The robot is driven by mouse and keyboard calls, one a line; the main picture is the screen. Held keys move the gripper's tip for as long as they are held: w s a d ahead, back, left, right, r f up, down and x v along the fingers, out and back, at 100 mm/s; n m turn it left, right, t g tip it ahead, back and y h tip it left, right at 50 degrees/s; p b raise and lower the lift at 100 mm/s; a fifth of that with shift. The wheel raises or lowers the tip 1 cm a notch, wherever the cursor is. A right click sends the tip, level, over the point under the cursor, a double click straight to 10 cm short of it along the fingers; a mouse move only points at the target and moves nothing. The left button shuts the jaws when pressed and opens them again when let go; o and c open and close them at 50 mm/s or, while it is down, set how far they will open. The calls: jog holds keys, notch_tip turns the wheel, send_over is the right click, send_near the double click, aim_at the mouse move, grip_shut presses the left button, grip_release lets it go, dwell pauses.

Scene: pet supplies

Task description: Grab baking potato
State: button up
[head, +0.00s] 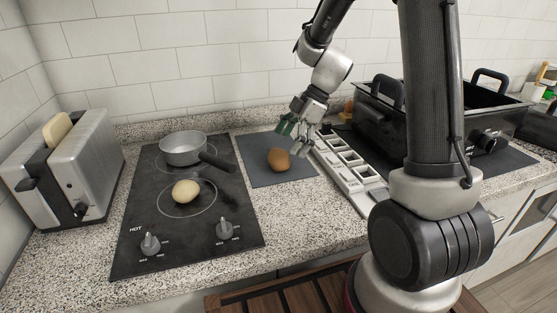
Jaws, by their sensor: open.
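A brown, rounded potato-like object (279,159) lies on the dark grey mat (262,176) on the counter; it looks like the baking potato. A paler, yellowish potato-like object (186,191) lies on the front ring of the black hob (135,215). My gripper (297,131) is open, above and slightly right of the brown one, near the back of the mat. A gap shows between them. A dark green patch shows at its left finger; I cannot tell whether it is part of the finger.
A grey saucepan (182,147) sits on the rear ring, its handle pointing right. A toaster (70,170) holding bread stands at the left. A pale slotted rack (350,170) lies right of the mat.

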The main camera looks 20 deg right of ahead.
aim_at(283, 152)
jog(key=x, duration=0.5)
jog(key=shift+s, duration=0.2)
jog(key=shift+r, duration=0.1)
jog(key=c, duration=0.9)
